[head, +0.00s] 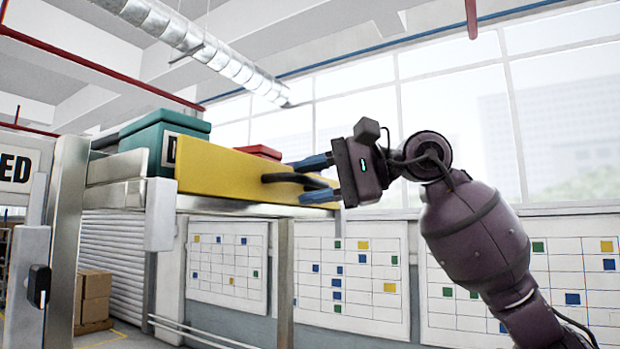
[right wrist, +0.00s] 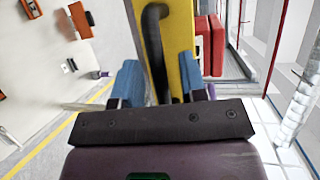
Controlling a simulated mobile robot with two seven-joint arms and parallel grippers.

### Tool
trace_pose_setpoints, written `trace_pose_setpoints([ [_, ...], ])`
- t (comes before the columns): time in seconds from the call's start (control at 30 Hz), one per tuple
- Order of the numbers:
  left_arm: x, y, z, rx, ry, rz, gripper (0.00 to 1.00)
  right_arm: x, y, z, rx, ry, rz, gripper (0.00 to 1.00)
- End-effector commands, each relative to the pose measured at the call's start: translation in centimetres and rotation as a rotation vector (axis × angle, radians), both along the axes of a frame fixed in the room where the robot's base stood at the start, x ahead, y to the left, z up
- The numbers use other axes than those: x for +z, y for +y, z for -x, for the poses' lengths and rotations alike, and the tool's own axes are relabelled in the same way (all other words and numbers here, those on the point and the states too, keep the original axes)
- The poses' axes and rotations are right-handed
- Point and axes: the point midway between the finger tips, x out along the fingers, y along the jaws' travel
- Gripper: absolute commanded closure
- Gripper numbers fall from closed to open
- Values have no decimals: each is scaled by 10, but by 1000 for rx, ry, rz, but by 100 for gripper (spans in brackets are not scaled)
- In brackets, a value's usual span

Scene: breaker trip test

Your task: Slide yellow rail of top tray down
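The yellow rail (head: 225,172) runs along the front of the raised top tray (head: 115,195), with a black handle (head: 287,177) on its face. In the right wrist view the yellow rail (right wrist: 180,35) and the handle (right wrist: 154,40) extend up from between the fingers. My right gripper (head: 318,178) is at the rail's right end, its two blue fingers spread above and below the handle. There is a visible gap between the upper finger and the handle. The fingers partly cover the handle and the rail's end. My left gripper is not in view.
A teal box (head: 160,138) and a red box (head: 258,151) sit behind the rail. A metal post (head: 65,230) stands at the left. White boards with coloured squares (head: 350,275) hang on the far wall.

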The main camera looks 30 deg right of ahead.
Motion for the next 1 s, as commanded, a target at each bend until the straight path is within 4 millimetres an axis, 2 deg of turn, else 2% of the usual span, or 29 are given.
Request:
trace_pose_setpoints([
  [0.33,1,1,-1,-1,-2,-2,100,0,3,-2,0,-1,-1,61],
  [0.6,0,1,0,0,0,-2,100,-1,2,-2,0,-1,-1,100],
  [0.87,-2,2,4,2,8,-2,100,-1,2,-2,0,0,0,100],
  [1.0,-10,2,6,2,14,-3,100,-10,2,-2,0,1,1,100],
])
